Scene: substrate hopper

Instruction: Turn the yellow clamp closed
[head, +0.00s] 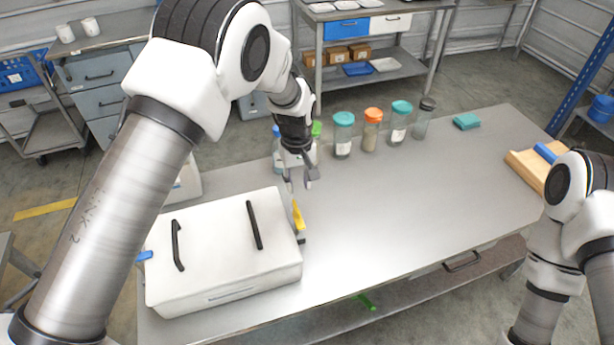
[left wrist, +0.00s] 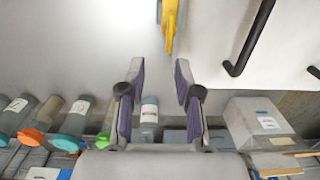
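The yellow clamp (head: 297,215) sits on the right side of a white lidded box (head: 222,255). Its lever stands up along the box's edge in the head view. In the left wrist view the yellow clamp (left wrist: 170,22) is at the top, beyond the fingertips and slightly right of the middle between them. My left gripper (head: 301,184) is just behind and above the clamp, apart from it. Its two fingers are spread with nothing between them in the left wrist view (left wrist: 157,80). My right gripper is out of view; only part of the right arm shows.
The box lid carries two black handles (head: 255,225), and a blue clamp (head: 145,256) is on its left side. Several jars, one orange-lidded (head: 372,130), stand along the table's back edge. The middle of the metal table (head: 400,205) is clear.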

